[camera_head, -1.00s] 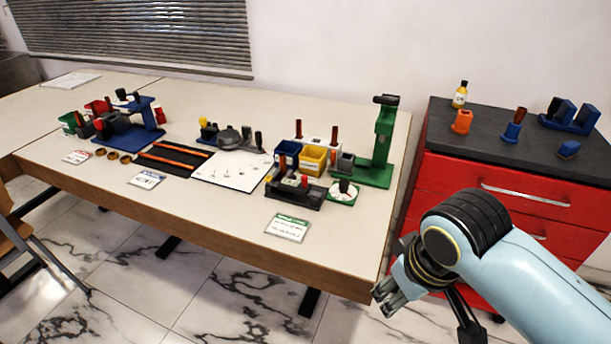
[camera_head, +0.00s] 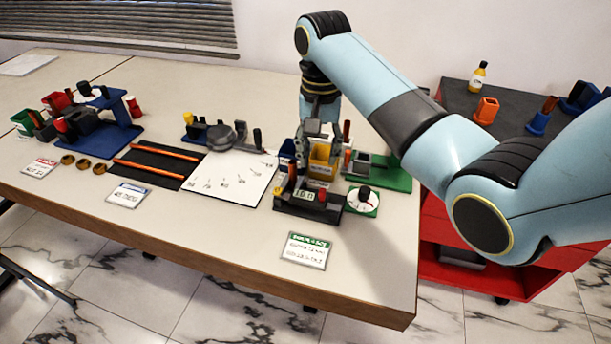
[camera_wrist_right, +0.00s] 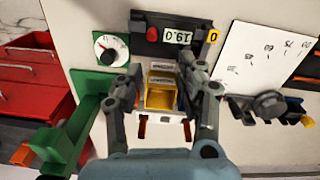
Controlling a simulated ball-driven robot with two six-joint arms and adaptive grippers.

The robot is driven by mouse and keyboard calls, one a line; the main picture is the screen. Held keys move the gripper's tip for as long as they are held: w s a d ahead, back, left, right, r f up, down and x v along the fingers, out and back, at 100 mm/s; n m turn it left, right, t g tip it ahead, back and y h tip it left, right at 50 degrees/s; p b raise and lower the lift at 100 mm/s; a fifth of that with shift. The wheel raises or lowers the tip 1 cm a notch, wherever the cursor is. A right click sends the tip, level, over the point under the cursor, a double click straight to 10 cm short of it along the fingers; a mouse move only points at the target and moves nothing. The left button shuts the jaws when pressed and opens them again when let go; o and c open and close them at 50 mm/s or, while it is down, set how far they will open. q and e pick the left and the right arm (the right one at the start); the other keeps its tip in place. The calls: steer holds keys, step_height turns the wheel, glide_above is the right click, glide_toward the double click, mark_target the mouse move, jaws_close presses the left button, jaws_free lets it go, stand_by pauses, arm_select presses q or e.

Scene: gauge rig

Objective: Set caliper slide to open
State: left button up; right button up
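A black device with a lit digital readout (camera_head: 302,196), a red knob and a yellow knob stands near the table's front right. It looks like the caliper, but I cannot tell its slide for sure. It also shows in the right wrist view (camera_wrist_right: 177,50), upside down, reading about 19.0. My right gripper (camera_head: 320,135) points down above the bins behind this device. In the right wrist view my right gripper (camera_wrist_right: 163,98) has its fingers spread, with the yellow bin (camera_wrist_right: 160,95) seen between them and nothing held. My left gripper is not in view.
A white dial (camera_head: 362,200) on a green base stands right of the readout device. A white marked sheet (camera_head: 232,180) and a label card (camera_head: 306,250) lie on the table. The table front is mostly clear.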

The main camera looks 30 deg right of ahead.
mark_target(323, 190)
steer(key=s+f, duration=0.3)
steer(key=shift+s+d+f, duration=0.1)
steer(key=shift+s+f, duration=0.1)
steer(key=shift+f, duration=0.1)
steer(key=shift+w+f, duration=0.2)
steer(key=shift+f, duration=0.7)
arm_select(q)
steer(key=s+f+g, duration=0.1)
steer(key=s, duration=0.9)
arm_select(e)
steer(key=shift+w+f+b, duration=0.2)
steer(key=shift+w+f, duration=0.05)
steer(key=shift+f, duration=0.25)
steer(key=shift+w+f+b, duration=0.15)
steer(key=shift+w+f, duration=0.1)
steer(key=shift+f, duration=0.2)
steer(key=shift+w+f, duration=0.25)
steer(key=shift+f, duration=0.45)
steer(key=shift+s+f, duration=0.3)
steer(key=shift+f, duration=0.1)
steer(key=shift+w, duration=0.1)
steer(key=shift+c, duration=1)
steer(key=c, duration=0.4)
jaws_close()
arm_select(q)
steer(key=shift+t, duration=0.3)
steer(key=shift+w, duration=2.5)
